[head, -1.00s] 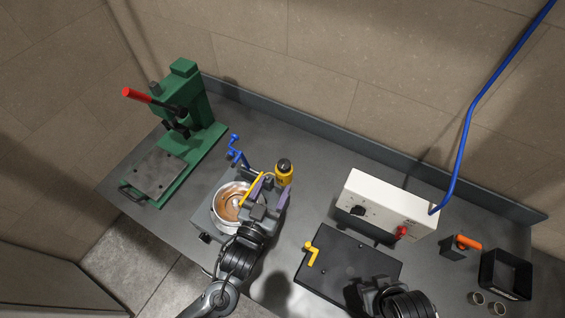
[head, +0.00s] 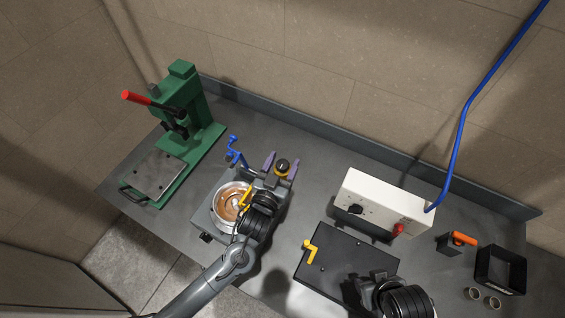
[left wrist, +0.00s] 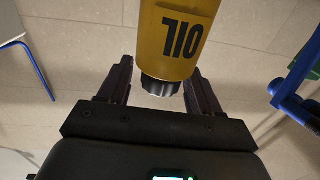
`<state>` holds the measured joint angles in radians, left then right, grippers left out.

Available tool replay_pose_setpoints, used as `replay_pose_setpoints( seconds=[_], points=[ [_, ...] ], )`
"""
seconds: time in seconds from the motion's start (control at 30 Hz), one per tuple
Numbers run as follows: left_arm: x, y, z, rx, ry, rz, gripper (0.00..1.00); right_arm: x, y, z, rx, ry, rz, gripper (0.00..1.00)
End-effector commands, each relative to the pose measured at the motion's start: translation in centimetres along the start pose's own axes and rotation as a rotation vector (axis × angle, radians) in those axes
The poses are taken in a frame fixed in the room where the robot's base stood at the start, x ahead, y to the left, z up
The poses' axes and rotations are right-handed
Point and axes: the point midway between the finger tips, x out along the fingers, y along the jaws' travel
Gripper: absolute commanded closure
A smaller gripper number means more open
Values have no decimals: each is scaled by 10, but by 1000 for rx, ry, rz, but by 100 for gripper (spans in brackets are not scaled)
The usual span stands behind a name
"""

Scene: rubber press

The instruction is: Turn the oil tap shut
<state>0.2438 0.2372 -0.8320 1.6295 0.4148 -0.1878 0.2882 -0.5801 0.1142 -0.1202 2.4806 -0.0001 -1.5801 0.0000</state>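A yellow bottle (head: 283,175) marked "OIL" with a black ribbed cap stands beyond the pot; it also shows in the left wrist view (left wrist: 178,35). My left gripper (head: 281,167) is open, its purple-tipped fingers on either side of the bottle. In the left wrist view the black cap (left wrist: 160,87) lies between the fingers with gaps on both sides. A blue cranked fitting (head: 234,152) stands left of it, and a yellow lever (head: 246,198) shows beside the gripper over the pot. I cannot tell which part is the oil tap. My right gripper (head: 370,283) is at the lower right, fingertips unclear.
A green press (head: 185,120) stands at left. A black plate (head: 345,265) with a yellow handle, a white box (head: 380,203) and a black bin (head: 502,268) are at right.

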Motion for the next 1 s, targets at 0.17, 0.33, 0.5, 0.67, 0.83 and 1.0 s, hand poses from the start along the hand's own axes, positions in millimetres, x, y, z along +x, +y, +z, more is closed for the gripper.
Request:
replay_pose_setpoints(
  seconds=[0.17, 0.33, 0.5, 0.67, 0.83, 1.0],
  points=[
    [0, 0, 0, 0, 0, 0, 62, 0, 0, 0, -2, 0, 1, 57],
    [0, 0, 0, 1, 0, -1, 86, 0, 2, 0, -6, -1, 5, 57],
    [0, -2, 0, 5, 3, 39, 86, 0, 3, 1, -10, -2, 8, 57],
    [0, -2, 0, 3, 2, 113, 86, 1, 2, 1, -10, -2, 8, 57],
    [0, -1, 0, 1, 0, 133, 86, 1, 2, 1, -8, -2, 7, 57],
    [0, -1, 0, 1, 0, 132, 86, 1, 1, 0, -5, -1, 4, 57]
  ],
)
